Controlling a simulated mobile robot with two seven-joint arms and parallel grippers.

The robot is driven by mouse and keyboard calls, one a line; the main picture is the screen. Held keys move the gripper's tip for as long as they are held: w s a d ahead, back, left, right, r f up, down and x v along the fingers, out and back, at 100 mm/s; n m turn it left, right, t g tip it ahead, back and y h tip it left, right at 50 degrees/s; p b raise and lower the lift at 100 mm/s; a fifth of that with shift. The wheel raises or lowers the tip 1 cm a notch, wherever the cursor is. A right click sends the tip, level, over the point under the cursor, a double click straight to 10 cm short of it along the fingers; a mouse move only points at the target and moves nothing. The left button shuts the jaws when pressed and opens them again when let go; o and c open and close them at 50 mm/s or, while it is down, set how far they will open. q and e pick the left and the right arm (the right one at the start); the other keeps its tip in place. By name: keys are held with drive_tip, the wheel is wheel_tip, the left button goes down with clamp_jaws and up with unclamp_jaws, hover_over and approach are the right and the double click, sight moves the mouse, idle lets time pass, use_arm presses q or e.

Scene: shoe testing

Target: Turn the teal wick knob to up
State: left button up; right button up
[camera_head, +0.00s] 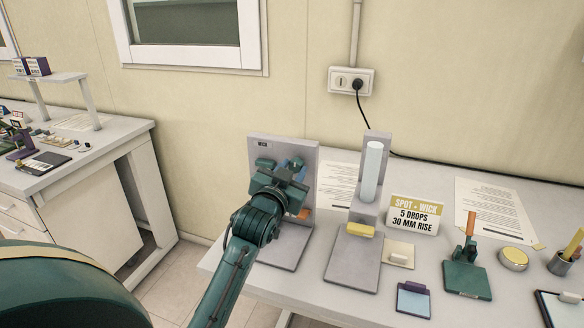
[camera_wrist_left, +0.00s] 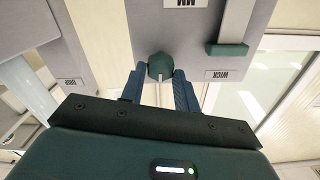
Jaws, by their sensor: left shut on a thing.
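The teal wick knob (camera_wrist_left: 160,67) sits on a grey panel in the left wrist view, with a pale pointer line on it toward the bottom of the picture. My left gripper (camera_wrist_left: 159,88) has one blue finger on each side of the knob and is shut on it. In the head view my left gripper (camera_head: 290,172) is in front of the upright grey stand (camera_head: 307,158) and hides the knob. A WICK label (camera_wrist_left: 225,75) shows right of the knob in the wrist view. My right gripper is not in view.
Another stand with a pale cylinder (camera_head: 371,172) is to the right. A SPOT - WICK sign (camera_head: 414,213), papers, a teal block with an orange handle (camera_head: 468,250) and a round tin (camera_head: 513,258) lie further right on the table (camera_head: 310,308).

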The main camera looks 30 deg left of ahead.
use_arm(q)
drive_tip(key=shift+n, duration=0.4)
drive_tip(key=o, duration=1)
drive_tip(key=b+v, duration=0.2)
drive_tip(key=v, duration=1.1)
drive_tip(key=shift+s, duration=0.1)
